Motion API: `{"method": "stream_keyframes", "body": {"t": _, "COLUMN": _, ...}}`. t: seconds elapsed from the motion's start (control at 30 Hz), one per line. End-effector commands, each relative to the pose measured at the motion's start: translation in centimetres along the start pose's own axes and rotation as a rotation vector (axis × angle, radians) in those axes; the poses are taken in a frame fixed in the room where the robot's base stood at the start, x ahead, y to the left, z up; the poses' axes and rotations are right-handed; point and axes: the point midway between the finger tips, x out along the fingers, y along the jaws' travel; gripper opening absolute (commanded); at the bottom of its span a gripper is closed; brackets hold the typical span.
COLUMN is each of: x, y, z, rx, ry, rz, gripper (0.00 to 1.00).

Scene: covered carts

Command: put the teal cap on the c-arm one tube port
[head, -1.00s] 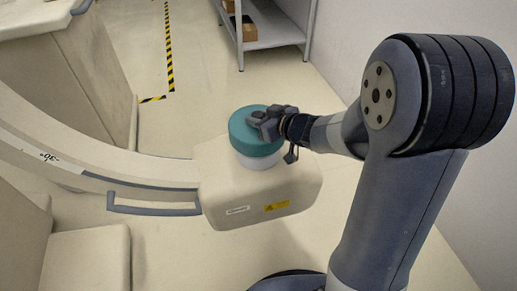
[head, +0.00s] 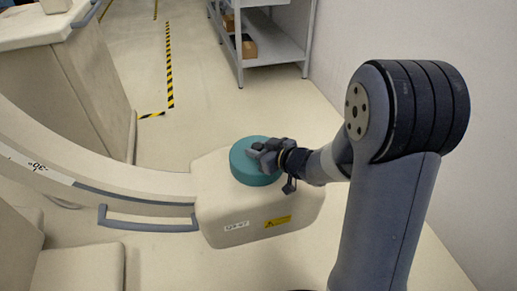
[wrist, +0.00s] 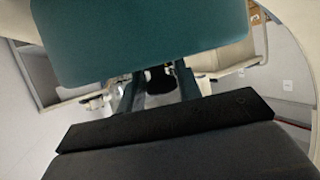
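The teal cap (head: 240,165) is a wide round disc on top of the cream tube housing (head: 212,212) at the end of the curved c-arm (head: 120,181). The white port collar under the cap is hidden now. The cap looks level and down over the port; I cannot tell whether it is fully seated. My gripper (head: 260,155) is at the cap's top, toward its right side, its fingers closed around a dark knob there. In the wrist view the teal cap (wrist: 140,35) fills the top, with a dark knob (wrist: 159,80) between the two fingers.
A grey handle bar (head: 150,226) sticks out left of the housing. A cream cart (head: 70,85) stands at the upper left. A metal shelf (head: 268,52) with brown boxes stands at the back. Open floor with yellow-black tape (head: 169,70) lies between them.

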Motion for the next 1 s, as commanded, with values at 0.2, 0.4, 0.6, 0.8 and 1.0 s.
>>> {"method": "stream_keyframes", "body": {"t": 0.2, "x": 0.0, "y": 0.0, "z": -0.1, "rx": -0.001, "ry": 0.0, "rz": 0.0, "gripper": 0.51}}
{"method": "stream_keyframes", "body": {"t": 0.4, "x": 0.0, "y": 0.0, "z": -0.1, "rx": -0.001, "ry": 0.0, "rz": 0.0, "gripper": 0.51}}
{"method": "stream_keyframes", "body": {"t": 0.6, "x": -1.3, "y": 0.1, "z": -0.5, "rx": -0.001, "ry": 0.001, "rz": 0.003, "gripper": 0.51}}
{"method": "stream_keyframes", "body": {"t": 0.8, "x": -5.6, "y": 0.2, "z": -0.7, "rx": 0.0, "ry": 0.0, "rz": 0.006, "gripper": 0.51}}
{"method": "stream_keyframes", "body": {"t": 1.0, "x": -9.6, "y": 0.1, "z": -0.6, "rx": 0.001, "ry": -0.001, "rz": 0.005, "gripper": 0.51}}
